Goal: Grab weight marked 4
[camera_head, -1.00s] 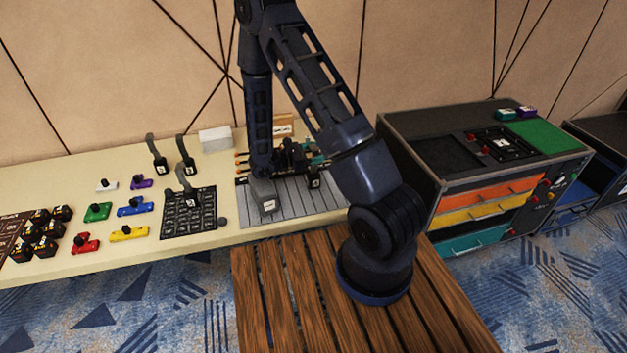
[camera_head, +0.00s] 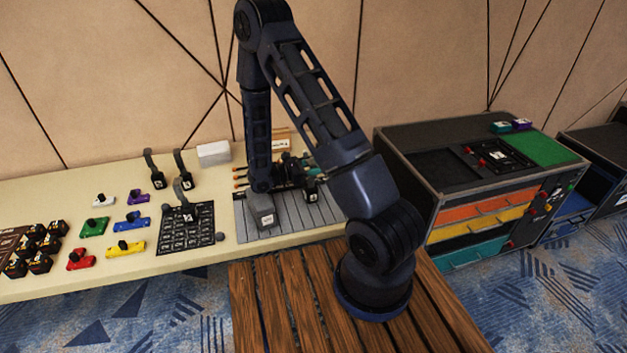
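Several dark weights with small labels (camera_head: 38,240) sit in a cluster on the brown board at the far left of the table. I cannot read their numbers for certain. A grey block with a white label (camera_head: 262,211) and a small dark piece with a white label (camera_head: 311,189) stand on the grey slatted mat (camera_head: 290,217). My forearm comes down over this mat. My gripper (camera_head: 288,172) is low over its back part, among dark parts, and is mostly hidden. I cannot make out its fingers or whether it holds anything.
Coloured handled pieces (camera_head: 124,247) and a black keypad-like board (camera_head: 187,228) lie on the cream table, left of the mat. Dark levers (camera_head: 182,165) and a white box (camera_head: 213,153) stand behind. A drawer cabinet (camera_head: 470,205) is at right. A wooden slatted surface (camera_head: 290,310) is under my arm's base.

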